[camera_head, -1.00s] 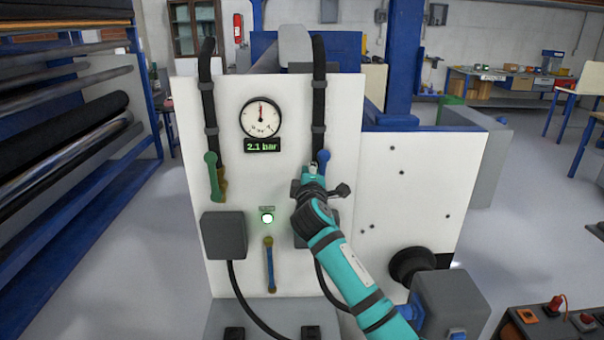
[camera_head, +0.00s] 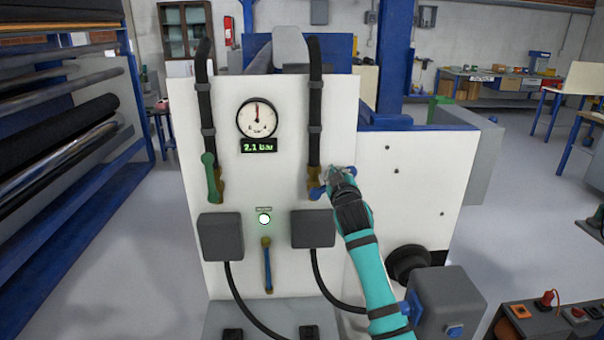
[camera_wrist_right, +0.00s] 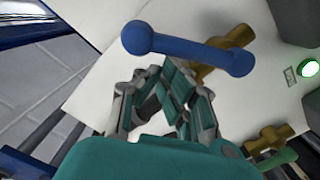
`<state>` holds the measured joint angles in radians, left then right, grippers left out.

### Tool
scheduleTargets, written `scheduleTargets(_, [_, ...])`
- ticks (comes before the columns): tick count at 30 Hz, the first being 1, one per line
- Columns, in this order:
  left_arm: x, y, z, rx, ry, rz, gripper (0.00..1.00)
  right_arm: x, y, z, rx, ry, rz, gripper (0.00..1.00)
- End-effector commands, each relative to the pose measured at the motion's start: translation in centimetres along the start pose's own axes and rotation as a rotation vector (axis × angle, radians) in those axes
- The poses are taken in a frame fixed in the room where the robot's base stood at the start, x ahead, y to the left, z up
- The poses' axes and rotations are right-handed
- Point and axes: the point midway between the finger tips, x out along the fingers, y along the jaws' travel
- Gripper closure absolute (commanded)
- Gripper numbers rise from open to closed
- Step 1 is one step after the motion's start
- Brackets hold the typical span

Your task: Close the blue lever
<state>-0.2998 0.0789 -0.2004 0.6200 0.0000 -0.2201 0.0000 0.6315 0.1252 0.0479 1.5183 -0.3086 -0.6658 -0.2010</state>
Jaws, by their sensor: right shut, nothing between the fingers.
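The blue lever (camera_head: 316,193) is on a brass valve (camera_head: 313,176) at the lower end of the right black pipe on the white panel. In the right wrist view the whole blue lever (camera_wrist_right: 190,50) shows, lying crosswise over the brass valve (camera_wrist_right: 234,38). My right gripper (camera_head: 338,174) is at the right end of the lever and hides part of it in the head view. In the right wrist view the gripper's fingers (camera_wrist_right: 165,75) are shut and empty close beside the lever; I cannot tell whether they touch it. My left gripper is not in view.
A green lever (camera_head: 211,178) hangs along the left pipe. A gauge (camera_head: 258,118), a 2.1 bar display (camera_head: 259,146) and a lit green button (camera_head: 265,219) are on the panel. Grey boxes (camera_head: 312,229) and a lower handle (camera_head: 267,265) lie below.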

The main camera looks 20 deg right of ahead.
Motion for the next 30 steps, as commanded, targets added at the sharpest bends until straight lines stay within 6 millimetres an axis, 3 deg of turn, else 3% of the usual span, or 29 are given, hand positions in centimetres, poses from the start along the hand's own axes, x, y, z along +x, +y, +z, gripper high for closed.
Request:
scheduleTargets(15, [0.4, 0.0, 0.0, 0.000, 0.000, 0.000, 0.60, 0.2, 0.7, 3.9, 0.427, -0.002, -0.022, 1.00])
scheduleTargets(30, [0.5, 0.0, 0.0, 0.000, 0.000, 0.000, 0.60, 0.2, 0.7, 5.2, 0.575, -0.001, -0.029, 1.00])
